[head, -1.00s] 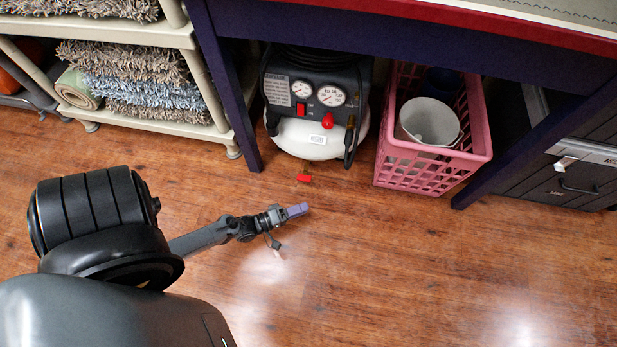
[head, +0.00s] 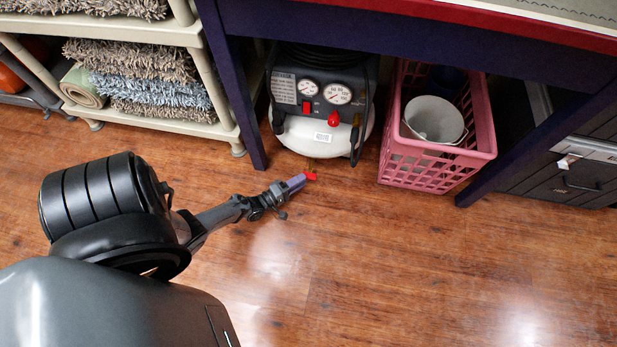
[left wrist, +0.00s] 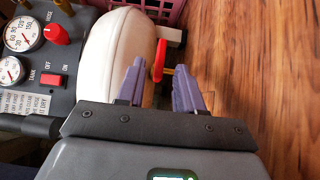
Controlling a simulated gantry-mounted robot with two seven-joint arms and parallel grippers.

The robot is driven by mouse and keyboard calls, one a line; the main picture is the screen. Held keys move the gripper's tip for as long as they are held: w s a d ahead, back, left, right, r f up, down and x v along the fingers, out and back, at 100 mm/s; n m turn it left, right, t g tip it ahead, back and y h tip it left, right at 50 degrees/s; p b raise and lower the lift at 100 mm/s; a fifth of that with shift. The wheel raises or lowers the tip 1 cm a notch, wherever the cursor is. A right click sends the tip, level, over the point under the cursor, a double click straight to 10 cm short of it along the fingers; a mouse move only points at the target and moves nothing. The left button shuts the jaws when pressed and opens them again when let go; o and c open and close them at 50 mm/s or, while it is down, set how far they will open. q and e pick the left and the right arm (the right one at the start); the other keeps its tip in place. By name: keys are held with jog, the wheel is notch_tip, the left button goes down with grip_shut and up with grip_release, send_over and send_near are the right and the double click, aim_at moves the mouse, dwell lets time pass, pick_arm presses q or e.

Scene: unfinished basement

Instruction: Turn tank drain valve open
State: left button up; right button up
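The red drain valve handle (head: 311,176) is low under the white compressor tank (head: 303,137), near the floor. In the left wrist view the handle (left wrist: 159,60) stands between the two purple fingertips, with brass beside it. My left gripper (head: 297,182) reaches in from the left, its tip at the handle. In the left wrist view the left gripper (left wrist: 159,66) is open, with gaps on both sides of the handle. I cannot tell how deep the handle sits between the fingers. My right gripper is not in view.
The compressor's gauge panel (head: 322,90) has a separate red knob and a switch. A pink crate (head: 436,174) with a white bucket (head: 434,118) stands to its right. A dark table leg (head: 236,95) and a rug shelf (head: 190,128) are left. The floor in front is clear.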

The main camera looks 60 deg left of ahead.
aim_at(309, 175)
pick_arm(q)
jog(key=shift+w+a+b, duration=0.2)
jog(key=shift+w+b, duration=0.35)
jog(key=shift+w, duration=1.8)
jog(key=shift+c, duration=0.3)
grip_shut()
